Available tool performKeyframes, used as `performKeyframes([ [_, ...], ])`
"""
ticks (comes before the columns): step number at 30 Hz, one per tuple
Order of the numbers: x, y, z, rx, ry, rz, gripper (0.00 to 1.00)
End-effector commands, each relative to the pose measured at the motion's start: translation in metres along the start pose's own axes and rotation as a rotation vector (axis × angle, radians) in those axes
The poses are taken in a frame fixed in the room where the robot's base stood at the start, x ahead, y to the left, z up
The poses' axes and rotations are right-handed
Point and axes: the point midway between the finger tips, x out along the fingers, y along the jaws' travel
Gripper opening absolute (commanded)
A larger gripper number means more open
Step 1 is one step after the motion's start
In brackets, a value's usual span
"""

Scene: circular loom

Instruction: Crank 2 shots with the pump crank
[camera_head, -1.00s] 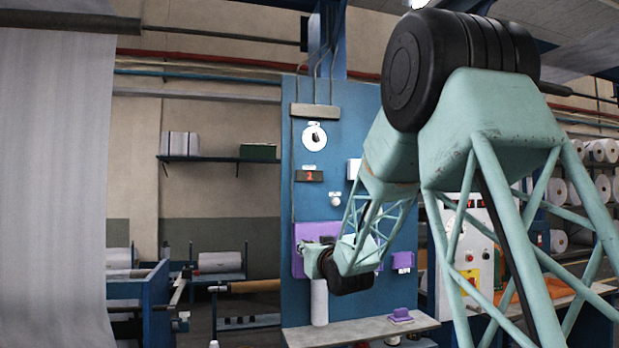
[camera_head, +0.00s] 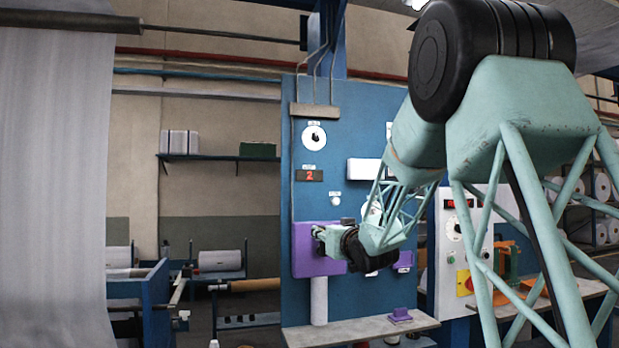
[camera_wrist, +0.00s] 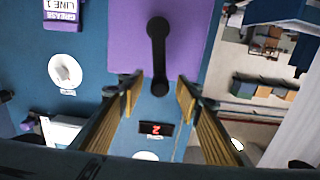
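The pump crank (camera_wrist: 158,50) is a black arm with a round end at each side, on a purple plate (camera_wrist: 185,30). In the wrist view its near end lies between the fingertips of my open gripper (camera_wrist: 159,88), with gaps visible on both sides. In the head view my gripper (camera_head: 320,234) is in front of the purple plate (camera_head: 304,262), and I cannot make out the crank clearly there. A dark display (camera_head: 309,175) above the plate shows a red 2. The same display (camera_wrist: 156,129) shows in the wrist view.
A blue panel (camera_head: 375,295) carries a white round dial (camera_head: 313,137) and a white box (camera_head: 364,171). A shelf (camera_head: 360,330) with a small purple block (camera_head: 400,315) sticks out below. A purple label plate (camera_wrist: 62,14) reads LINE 1 GREASE. A white cylinder (camera_head: 319,300) hangs under the purple plate.

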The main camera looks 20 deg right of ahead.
Motion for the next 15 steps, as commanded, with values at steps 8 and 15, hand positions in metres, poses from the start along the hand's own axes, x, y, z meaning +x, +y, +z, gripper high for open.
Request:
performKeyframes([
  [8, -0.005, 0.0, 0.001, 0.0, -0.001, 0.0, 0.32],
  [15, -0.025, 0.0, 0.002, -0.001, 0.0, 0.0, 0.32],
])
